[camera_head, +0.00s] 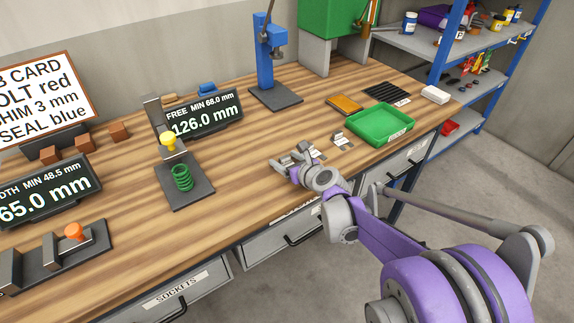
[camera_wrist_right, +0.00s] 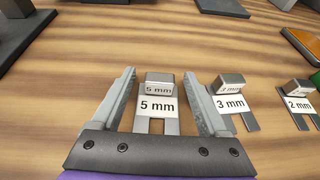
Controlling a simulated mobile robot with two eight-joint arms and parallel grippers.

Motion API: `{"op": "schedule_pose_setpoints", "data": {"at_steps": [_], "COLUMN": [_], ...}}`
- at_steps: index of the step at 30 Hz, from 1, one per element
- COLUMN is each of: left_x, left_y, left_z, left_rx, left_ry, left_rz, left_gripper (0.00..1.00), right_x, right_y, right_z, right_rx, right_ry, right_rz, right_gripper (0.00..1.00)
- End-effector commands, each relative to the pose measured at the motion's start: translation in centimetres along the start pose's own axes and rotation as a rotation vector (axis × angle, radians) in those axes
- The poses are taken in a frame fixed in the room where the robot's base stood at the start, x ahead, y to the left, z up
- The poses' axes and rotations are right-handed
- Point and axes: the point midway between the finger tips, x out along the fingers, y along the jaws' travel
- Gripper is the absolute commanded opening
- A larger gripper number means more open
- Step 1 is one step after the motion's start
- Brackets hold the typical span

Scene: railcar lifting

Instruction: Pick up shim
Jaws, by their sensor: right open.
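Three grey slotted shims with raised blocks and white labels lie in a row on the wooden bench in the right wrist view: the 5 mm shim (camera_wrist_right: 157,104), the 3 mm shim (camera_wrist_right: 232,102) and the 2 mm shim (camera_wrist_right: 299,104). My right gripper (camera_wrist_right: 160,76) is open, with the 5 mm shim showing between its fingers and the 3 mm shim just outside the right finger. I cannot tell how far the fingers are above the bench. In the head view my right gripper (camera_head: 289,157) partly hides the shims. My left gripper is not in view.
A green tray (camera_head: 408,128) and an orange pad (camera_head: 345,104) lie beyond the shims. A blue press (camera_head: 265,65) stands at the back. A green spring (camera_head: 182,178) sits on a gauge to the left. The sign (camera_head: 45,100) reads shim 3 mm.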

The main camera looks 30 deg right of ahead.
Motion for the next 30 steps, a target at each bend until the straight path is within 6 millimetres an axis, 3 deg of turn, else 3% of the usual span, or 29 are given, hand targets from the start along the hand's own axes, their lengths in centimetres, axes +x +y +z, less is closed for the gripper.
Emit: {"op": "schedule_pose_setpoints", "data": {"at_steps": [6,19,30], "left_x": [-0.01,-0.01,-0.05], "left_y": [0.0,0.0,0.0], "left_z": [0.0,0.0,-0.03], "left_rx": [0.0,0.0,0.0], "left_ry": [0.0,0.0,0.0], "left_rz": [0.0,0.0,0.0], "left_gripper": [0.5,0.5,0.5], "right_x": [0.02,0.0,-0.1], "right_y": [0.02,0.02,0.01], "right_z": [0.0,0.0,0.24], "right_rx": [0.0,0.0,0.0], "right_ry": [0.0,0.0,0.0], "right_rz": [0.0,0.0,0.0], "right_gripper": [0.76,0.0,0.0]}}
